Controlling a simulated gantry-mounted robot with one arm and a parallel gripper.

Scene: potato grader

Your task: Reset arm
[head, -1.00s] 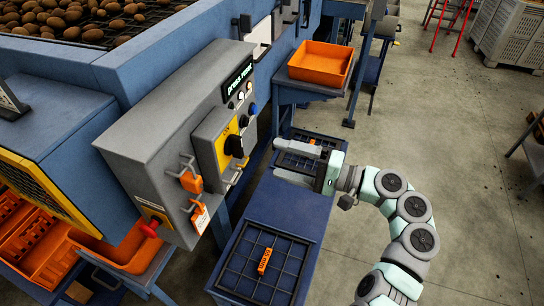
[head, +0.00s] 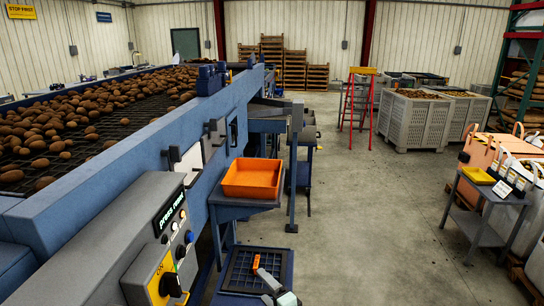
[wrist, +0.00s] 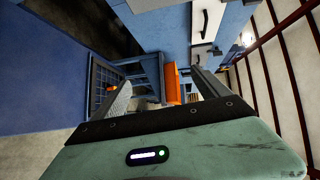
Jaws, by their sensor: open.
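My gripper (head: 268,280) shows only partly at the bottom edge of the head view, where a grey finger and a bit of pale green body lie over the black-gridded tray (head: 235,283). In the wrist view my gripper (wrist: 160,80) has its two fingers spread wide with nothing between them. The rest of my arm is out of the head view. A small orange object (head: 256,262) lies on the gridded tray beside the finger; I cannot tell whether they touch. It also shows in the wrist view (wrist: 110,87).
The grader's control box (head: 160,250), with knob and buttons, stands at lower left. An orange bin (head: 252,178) sits on a blue stand beyond the tray. Potatoes (head: 60,125) fill the belt. A side table (head: 480,215) stands right. The floor between is clear.

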